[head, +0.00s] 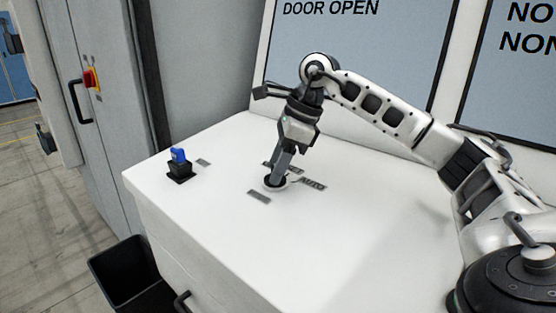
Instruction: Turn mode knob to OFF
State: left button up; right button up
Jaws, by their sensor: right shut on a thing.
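The mode knob (275,182) is a round dark knob on the white panel top (340,235), with small grey labels around it. One label, to its right (313,184), seems to read AUTO; the others are too small to read. My right gripper (278,176) reaches down from the right and is shut on the knob, its fingers hiding most of it. The knob's pointer direction cannot be made out. My left gripper is not in view.
A blue switch on a black base (179,168) stands at the panel's left. A grey cabinet with a red-yellow switch (91,79) is at the left. A black bin (125,275) is on the floor. Screens, one reading DOOR OPEN (400,45), rise behind. The panel's front is clear.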

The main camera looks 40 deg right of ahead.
dwell(0.4)
jog(key=o, duration=1)
jog(key=shift+r, duration=0.15)
jog(key=v, duration=1.5)
jog(key=shift+s+d+r+p, duration=0.15)
jog(key=shift+d+r+p, duration=0.15)
jog(key=shift+p, duration=0.15)
jog(key=shift+a, duration=0.1)
jog(key=b+x, duration=0.1)
jog(key=x, duration=1.5)
